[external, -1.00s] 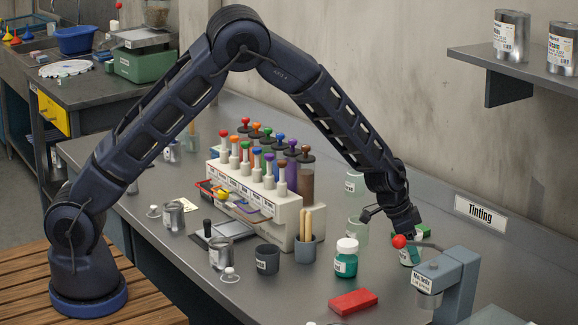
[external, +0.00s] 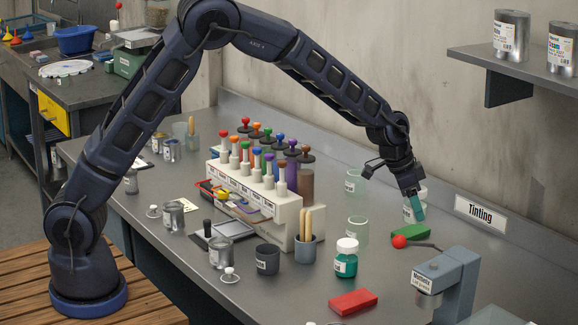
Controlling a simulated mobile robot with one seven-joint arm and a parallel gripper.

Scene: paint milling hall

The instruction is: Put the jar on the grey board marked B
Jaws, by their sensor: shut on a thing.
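I cannot make out a grey board marked B in this view. A flat grey piece (external: 232,230) lies left of the middle of the bench, but no letter on it is readable.
A green block (external: 410,232), a red ball on a lever (external: 399,242) and a grey dispenser (external: 450,285) are near the gripper. Clear jars (external: 356,232), a teal jar with a white lid (external: 346,257), a red block (external: 353,301) and a colour rack (external: 255,195) occupy the bench.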

